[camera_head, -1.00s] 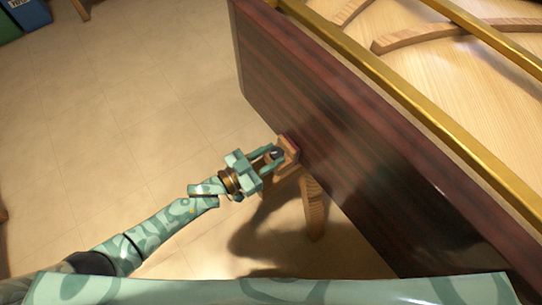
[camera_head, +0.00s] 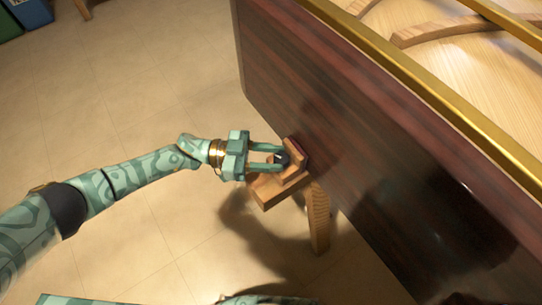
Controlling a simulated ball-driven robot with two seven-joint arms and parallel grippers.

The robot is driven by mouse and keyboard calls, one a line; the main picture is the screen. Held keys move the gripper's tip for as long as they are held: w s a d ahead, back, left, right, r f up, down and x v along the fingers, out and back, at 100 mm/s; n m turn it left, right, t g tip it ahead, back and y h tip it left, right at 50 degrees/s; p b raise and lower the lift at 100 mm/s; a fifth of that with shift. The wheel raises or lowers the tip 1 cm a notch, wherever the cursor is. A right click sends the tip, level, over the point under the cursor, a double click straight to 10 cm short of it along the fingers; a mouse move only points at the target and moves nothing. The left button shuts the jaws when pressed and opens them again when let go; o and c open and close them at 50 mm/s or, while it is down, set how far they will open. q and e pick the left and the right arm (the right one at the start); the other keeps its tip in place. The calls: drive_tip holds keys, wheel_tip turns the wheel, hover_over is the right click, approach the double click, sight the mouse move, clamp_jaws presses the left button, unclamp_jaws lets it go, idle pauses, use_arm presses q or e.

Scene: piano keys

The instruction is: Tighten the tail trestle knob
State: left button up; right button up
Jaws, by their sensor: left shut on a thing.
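The tail trestle knob (camera_head: 282,158) is a small dark round knob on the wooden trestle (camera_head: 279,187), beside the dark red-brown piano side. My left gripper (camera_head: 279,159) comes in from the left with its two green fingers around the knob, and it is shut on it. The fingers hide part of the knob. The trestle's leg (camera_head: 318,215) goes down to the floor. My right gripper is not in view.
The glossy dark piano side panel (camera_head: 370,150) runs diagonally right of the trestle, with a gold edge strip (camera_head: 430,97) and pale wood inside. The tiled floor (camera_head: 130,100) is open at left. Boxes (camera_head: 25,14) stand at the top left corner.

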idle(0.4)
use_arm(q)
drive_tip(key=o, duration=1)
drive_tip(key=shift+c, duration=0.2)
drive_tip(key=shift+w, duration=0.1)
drive_tip(key=shift+r, duration=0.1)
